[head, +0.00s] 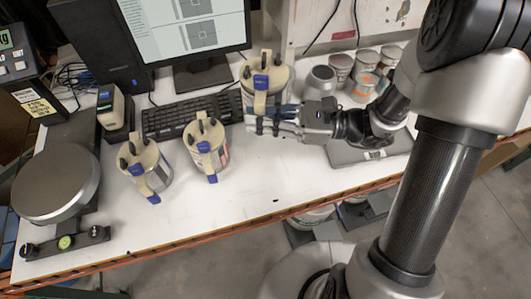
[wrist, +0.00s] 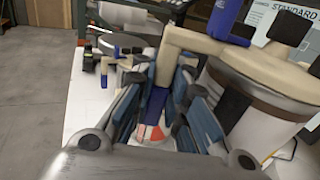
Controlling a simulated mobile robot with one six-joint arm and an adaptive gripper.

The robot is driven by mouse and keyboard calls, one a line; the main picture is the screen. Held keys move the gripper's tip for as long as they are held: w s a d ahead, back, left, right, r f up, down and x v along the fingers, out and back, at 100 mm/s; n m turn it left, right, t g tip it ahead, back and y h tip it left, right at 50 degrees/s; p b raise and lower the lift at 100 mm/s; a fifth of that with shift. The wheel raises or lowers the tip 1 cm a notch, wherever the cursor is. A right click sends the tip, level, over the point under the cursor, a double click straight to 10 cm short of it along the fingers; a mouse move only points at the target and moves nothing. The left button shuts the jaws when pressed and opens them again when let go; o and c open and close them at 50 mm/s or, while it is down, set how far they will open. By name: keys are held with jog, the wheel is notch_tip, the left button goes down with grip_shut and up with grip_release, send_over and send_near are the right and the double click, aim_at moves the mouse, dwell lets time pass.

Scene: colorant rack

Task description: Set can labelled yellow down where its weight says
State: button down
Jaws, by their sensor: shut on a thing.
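My gripper (head: 266,122) is shut on the blue-tipped beige handle of a can (head: 265,82). In the wrist view, the blue finger pads close around the handle (wrist: 156,100), with the can body (wrist: 262,115) on the right. This can is upright, with a beige lid and black knobs, by the keyboard's right end. I cannot tell whether its base touches the table. Two similar cans, a left one (head: 146,168) and a middle one (head: 206,148), stand on the white table. No colour name is readable on any can.
A scale with a round pan (head: 56,182) stands at the left; its display (head: 12,55) is at top left. A flat dark-based scale (head: 372,150) sits under my arm at right. Small pots (head: 366,60) stand behind. The keyboard (head: 190,113) and monitor are at the back. The front middle table (head: 250,185) is clear.

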notch_tip(320, 180, down, 16)
jog(key=b, duration=0.5)
jog(key=shift+r, duration=0.15)
jog(key=shift+f, duration=0.2)
jog(key=c, duration=1.6)
grip_release()
jog(key=shift+r, duration=0.1)
